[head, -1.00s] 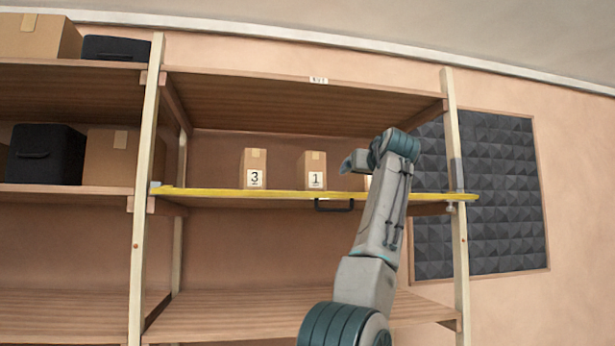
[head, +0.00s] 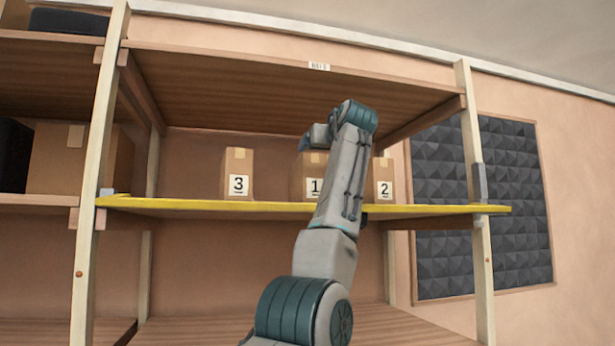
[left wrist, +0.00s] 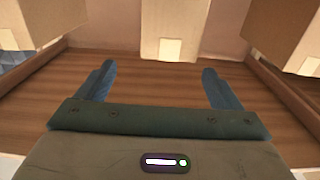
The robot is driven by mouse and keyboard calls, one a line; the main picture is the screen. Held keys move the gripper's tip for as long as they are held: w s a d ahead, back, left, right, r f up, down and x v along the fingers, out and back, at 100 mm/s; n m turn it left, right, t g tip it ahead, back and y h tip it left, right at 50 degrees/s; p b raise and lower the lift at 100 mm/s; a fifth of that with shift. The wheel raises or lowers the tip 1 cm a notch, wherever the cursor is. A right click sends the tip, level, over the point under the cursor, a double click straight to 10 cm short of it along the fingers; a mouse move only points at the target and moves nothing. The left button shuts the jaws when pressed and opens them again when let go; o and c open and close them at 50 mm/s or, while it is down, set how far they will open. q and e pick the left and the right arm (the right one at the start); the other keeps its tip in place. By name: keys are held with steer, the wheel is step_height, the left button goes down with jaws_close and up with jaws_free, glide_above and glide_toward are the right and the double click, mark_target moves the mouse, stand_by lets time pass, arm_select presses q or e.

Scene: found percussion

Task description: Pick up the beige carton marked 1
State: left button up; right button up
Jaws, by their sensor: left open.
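The beige carton marked 1 (head: 303,174) stands upright on the yellow-edged shelf (head: 200,206), between the carton marked 3 (head: 237,174) and the carton marked 2 (head: 383,180). My left arm covers its right side in the head view. My left gripper (head: 316,136) is above and in front of it, under the upper board. The left wrist view appears upside down. There my left gripper (left wrist: 158,76) is open and empty, and a middle carton (left wrist: 173,28), apparently carton 1, lies beyond and between the fingers, apart from them. Its number is out of view there. My right gripper is not in view.
The upper board (head: 280,90) lies close above my left gripper. Wooden posts (head: 470,150) bound the bay on both sides. A dark foam panel (head: 500,210) hangs at the right.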

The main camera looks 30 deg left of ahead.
mark_target(317, 154)
arm_select(q)
steer(key=x, duration=0.2)
steer(key=f+p+x, duration=0.1)
steer(key=x, duration=0.1)
steer(key=shift+a, duration=0.45)
steer(key=p+x, duration=0.2)
steer(key=x, duration=0.1)
steer(key=shift+s+a+p, duration=0.1)
steer(key=shift+s+p, duration=0.05)
steer(key=shift+p, duration=0.15)
steer(key=shift+w+a+p, duration=0.2)
steer(key=shift+a+p, duration=0.05)
steer(key=shift+p, duration=0.05)
steer(key=shift+w+a+f, duration=0.15)
steer(key=shift+a+f, duration=0.15)
steer(key=shift+a, duration=0.05)
steer(key=shift+c, duration=0.7)
steer(key=shift+d, duration=0.1)
steer(key=c, duration=1.5)
steer(key=shift+c, duration=0.5)
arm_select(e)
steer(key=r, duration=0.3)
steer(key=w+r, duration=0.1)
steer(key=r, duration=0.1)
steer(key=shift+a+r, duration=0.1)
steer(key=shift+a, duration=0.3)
arm_select(q)
steer(key=shift+w, duration=0.1)
